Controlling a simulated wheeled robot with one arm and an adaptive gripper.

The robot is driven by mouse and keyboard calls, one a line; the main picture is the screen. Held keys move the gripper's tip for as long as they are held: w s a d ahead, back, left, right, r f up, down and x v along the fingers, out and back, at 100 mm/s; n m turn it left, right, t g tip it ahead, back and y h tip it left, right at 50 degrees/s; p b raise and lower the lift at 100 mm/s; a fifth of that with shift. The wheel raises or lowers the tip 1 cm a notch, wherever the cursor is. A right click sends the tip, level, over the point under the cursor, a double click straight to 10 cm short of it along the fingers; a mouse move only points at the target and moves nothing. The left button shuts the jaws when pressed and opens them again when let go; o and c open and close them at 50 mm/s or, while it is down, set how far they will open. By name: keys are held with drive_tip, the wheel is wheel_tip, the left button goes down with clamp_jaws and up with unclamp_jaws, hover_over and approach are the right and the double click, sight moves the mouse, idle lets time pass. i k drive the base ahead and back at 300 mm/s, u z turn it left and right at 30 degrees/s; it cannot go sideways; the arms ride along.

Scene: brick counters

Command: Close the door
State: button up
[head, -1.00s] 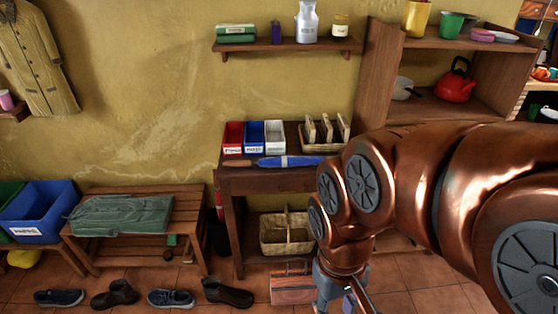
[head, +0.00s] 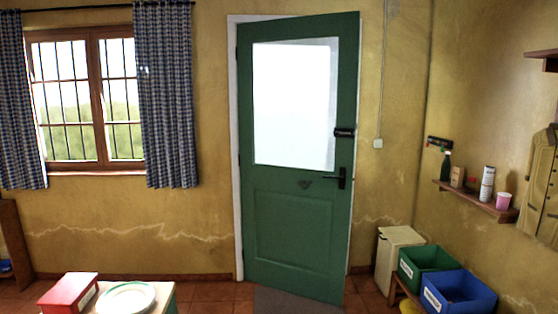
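The green door (head: 297,215) with a frosted glass pane (head: 296,103) stands in the middle of the head view. Its white frame (head: 233,150) shows on the left and along the top. The door's right edge looks larger and reaches lower than its left edge, so it seems to stand slightly ajar, swung towards me from the left side. A black lever handle (head: 341,179) and a dark fitting (head: 344,132) sit at its right edge. My gripper and arm are not in view.
A grey mat (head: 295,301) lies in front of the door. A white bin (head: 392,262), a green crate (head: 407,270) and a blue crate (head: 470,303) stand to the right. A table corner with a red box (head: 70,292) and a plate (head: 126,298) is at the lower left.

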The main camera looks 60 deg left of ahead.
sight(296, 221)
drive_tip(key=u, duration=2.4)
drive_tip(key=i, duration=3.85)
drive_tip(key=z, duration=0.1)
